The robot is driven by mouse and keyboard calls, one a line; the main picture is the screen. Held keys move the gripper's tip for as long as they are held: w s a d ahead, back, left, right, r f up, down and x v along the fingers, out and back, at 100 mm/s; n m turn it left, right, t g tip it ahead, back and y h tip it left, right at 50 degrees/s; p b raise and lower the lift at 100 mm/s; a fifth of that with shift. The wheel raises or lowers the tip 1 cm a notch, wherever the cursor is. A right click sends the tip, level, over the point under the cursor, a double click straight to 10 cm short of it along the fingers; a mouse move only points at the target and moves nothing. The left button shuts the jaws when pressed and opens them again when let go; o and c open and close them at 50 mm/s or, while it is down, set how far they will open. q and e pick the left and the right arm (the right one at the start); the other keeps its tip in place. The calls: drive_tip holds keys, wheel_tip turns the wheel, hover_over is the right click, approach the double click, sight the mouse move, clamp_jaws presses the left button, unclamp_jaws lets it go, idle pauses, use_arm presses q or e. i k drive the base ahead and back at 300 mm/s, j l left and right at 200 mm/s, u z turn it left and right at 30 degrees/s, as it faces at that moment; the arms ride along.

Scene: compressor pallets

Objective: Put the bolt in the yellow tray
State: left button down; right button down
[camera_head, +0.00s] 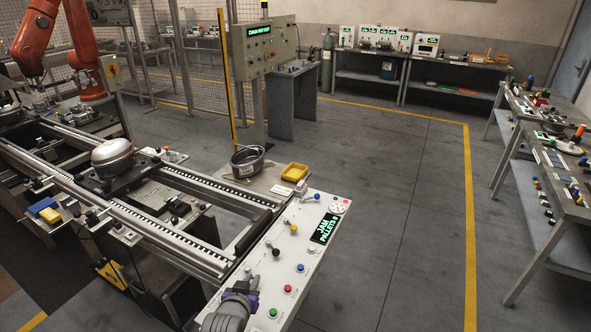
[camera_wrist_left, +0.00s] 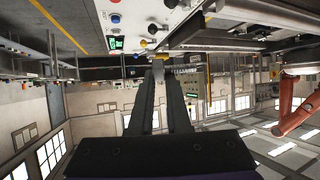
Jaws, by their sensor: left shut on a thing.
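The yellow tray (camera_head: 294,172) sits on the ledge at the far end of the control panel, beside a dark round pot. My left gripper (camera_head: 251,283) is low over the near part of the panel, well short of the tray. In the left wrist view its two long fingers (camera_wrist_left: 159,66) come together at the tips. They are shut on a small greyish thing (camera_wrist_left: 161,57), too small to identify surely as the bolt. I see no other bolt clearly. My right gripper is not in view.
The control panel (camera_head: 312,263) carries knobs, coloured buttons and a green-lit display (camera_head: 326,228). The dark pot (camera_head: 247,162) stands left of the tray. The conveyor (camera_head: 165,228) with a metal compressor (camera_head: 113,157) runs on the left. The floor to the right is clear.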

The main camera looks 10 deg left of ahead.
sight(294, 176)
drive_tip(key=i+l+u, duration=0.15)
drive_tip(key=i+l, duration=0.15)
drive_tip(key=i+l+u, duration=0.15)
drive_tip(key=l, duration=0.4)
drive_tip(key=i+l+u, duration=0.1)
drive_tip(key=i+l, duration=0.2)
drive_tip(key=i+l+u, duration=0.15)
drive_tip(key=i+l, duration=0.15)
drive_tip(key=i+l+u, duration=0.1)
drive_tip(key=i+l, duration=0.25)
drive_tip(key=i+l+u, duration=0.15)
drive_tip(key=i+l, duration=0.15)
drive_tip(key=i+l+u, duration=0.1)
drive_tip(key=i+l, duration=0.15)
drive_tip(key=l, duration=0.25)
drive_tip(key=i+l+u, duration=0.1)
drive_tip(key=i+l, duration=0.2)
drive_tip(key=l, duration=0.15)
drive_tip(key=i+l+u, duration=0.15)
drive_tip(key=l, duration=0.25)
drive_tip(key=i+l+u, duration=0.1)
drive_tip(key=i+l, duration=0.2)
drive_tip(key=l, duration=0.2)
